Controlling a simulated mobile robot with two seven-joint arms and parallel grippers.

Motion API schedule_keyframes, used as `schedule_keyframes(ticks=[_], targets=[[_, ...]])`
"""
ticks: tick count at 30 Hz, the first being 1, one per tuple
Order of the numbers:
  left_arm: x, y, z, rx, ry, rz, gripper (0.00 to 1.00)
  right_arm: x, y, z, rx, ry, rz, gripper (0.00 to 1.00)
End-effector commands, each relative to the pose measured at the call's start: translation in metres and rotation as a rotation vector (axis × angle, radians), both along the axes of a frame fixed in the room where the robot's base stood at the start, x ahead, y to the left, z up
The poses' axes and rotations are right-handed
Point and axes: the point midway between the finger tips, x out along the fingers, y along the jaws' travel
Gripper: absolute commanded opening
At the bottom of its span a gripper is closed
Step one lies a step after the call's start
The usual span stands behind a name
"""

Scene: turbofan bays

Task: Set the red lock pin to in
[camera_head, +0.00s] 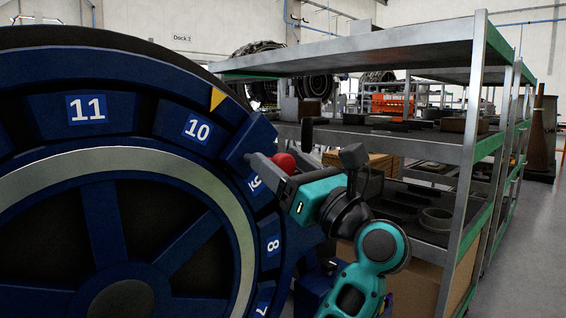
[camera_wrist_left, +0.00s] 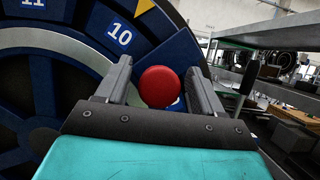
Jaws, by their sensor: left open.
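The red lock pin (camera_head: 284,162) shows as a round red knob at the right rim of the large blue numbered wheel (camera_head: 88,147), near the 9 and 10 labels. My left gripper (camera_head: 272,159) is at the knob with its jaws open. In the left wrist view the red knob (camera_wrist_left: 159,87) stands between the two grey fingers (camera_wrist_left: 160,68), with a visible gap on each side. The pin's shaft is hidden behind the knob, so I cannot tell how deep it sits. My right gripper is not in view.
A metal shelf rack (camera_head: 467,150) with parts on it stands close on the right, behind my left arm. A yellow pointer mark (camera_head: 217,98) is on the wheel's rim above the 10 label. Open grey floor (camera_head: 520,265) lies at the far right.

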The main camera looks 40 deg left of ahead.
Motion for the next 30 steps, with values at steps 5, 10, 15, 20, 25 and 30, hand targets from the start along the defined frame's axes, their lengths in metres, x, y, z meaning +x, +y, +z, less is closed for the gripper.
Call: schedule_keyframes(ticks=[5,10,15,20,25,30], targets=[[-0.0001,0.0012,0.0006,0.0,0.0,0.0,0.67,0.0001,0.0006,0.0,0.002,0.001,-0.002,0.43],[-0.0001,0.0009,0.0005,0.0,0.0,0.001,0.6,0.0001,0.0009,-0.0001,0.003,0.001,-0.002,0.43],[-0.0001,0.0007,0.0004,0.0,0.0,0.001,0.43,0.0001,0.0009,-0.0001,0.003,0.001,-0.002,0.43],[-0.0001,0.0006,0.0004,0.0,0.0,0.001,0.28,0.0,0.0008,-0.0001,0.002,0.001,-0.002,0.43],[-0.0001,0.0007,0.0003,0.0,0.0,0.001,0.12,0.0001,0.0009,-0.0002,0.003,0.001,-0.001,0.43],[-0.0001,0.0006,0.0001,0.0,0.0,0.001,0.0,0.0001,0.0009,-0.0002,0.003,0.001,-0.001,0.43]])
